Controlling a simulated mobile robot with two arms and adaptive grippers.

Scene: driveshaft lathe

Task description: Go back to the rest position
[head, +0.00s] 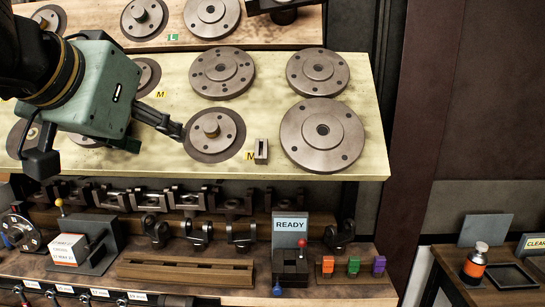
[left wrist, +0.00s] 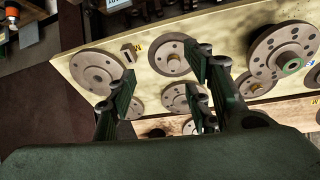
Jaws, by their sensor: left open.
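My left gripper (head: 178,130) reaches in from the upper left in the head view, a green body with dark fingers. Its fingertips are beside a small flange (head: 222,128) with a brass-coloured hub, on a pale board (head: 270,168). I cannot tell from this view whether they touch it. In the left wrist view the fingers (left wrist: 160,85) are spread apart with nothing between them, and the board with its flanges lies beyond them. My right gripper is not in view.
Larger flanges (head: 322,135) stand on the pale board, with more on a wooden shelf (head: 270,25) behind. Below are a row of dark metal clamps, a READY sign (head: 290,226) and coloured blocks (head: 353,265). An orange-labelled bottle (head: 475,262) stands at right.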

